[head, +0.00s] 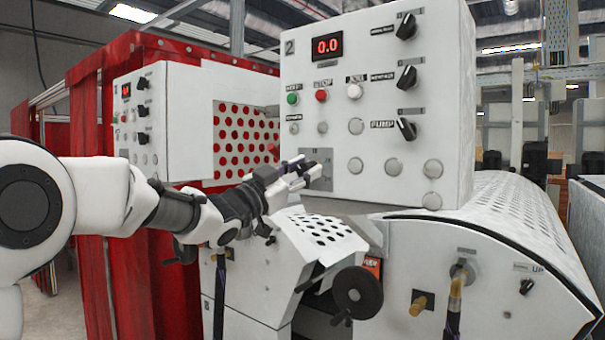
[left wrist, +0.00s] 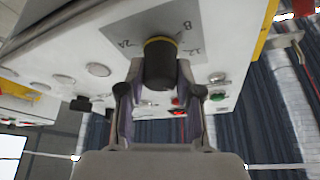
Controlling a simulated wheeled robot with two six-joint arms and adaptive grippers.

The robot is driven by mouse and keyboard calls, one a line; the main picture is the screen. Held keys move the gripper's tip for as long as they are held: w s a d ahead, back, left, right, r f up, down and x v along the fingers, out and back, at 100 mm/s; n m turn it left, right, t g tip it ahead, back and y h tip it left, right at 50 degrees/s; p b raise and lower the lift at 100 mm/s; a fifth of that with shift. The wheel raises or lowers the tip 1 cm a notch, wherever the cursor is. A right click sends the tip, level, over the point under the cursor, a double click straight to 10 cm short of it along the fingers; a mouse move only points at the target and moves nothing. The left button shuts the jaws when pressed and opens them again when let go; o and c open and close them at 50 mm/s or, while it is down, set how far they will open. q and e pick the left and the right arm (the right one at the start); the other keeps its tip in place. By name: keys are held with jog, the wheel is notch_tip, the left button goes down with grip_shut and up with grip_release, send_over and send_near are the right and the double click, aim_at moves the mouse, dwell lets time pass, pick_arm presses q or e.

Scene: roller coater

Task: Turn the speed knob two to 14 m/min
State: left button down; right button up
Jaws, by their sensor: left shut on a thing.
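The control panel (head: 375,240) marked 2 is a white box with a red display (head: 327,46) reading 0.0. At its lower left sits a grey dial plate (head: 322,156). My left gripper (head: 303,172) is at this plate, and its fingers mostly hide the knob in the head view. In the left wrist view, the black speed knob (left wrist: 160,68) with a yellow ring stands between the fingertips of my left gripper (left wrist: 160,82), which is shut on it. Small scale numbers show around the knob; its exact setting cannot be read. My right gripper is out of view.
Green (head: 292,98), red (head: 321,95) and white buttons and black rotary switches (head: 406,77) are on the same panel. A similar panel (head: 150,110) stands behind at left. Below are a perforated guard (head: 318,232) and a black handwheel (head: 357,292).

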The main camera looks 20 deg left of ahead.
pick_arm(q)
jog(key=shift+m+g+h, duration=0.5)
jog(key=shift+m+g, duration=0.1)
jog(key=shift+m, duration=0.7)
jog(key=c, duration=0.8)
grip_release()
jog(key=shift+w, duration=0.15)
jog(key=v, duration=1.2)
jog(key=shift+f, duration=0.1)
jog(key=shift+w+d, duration=0.1)
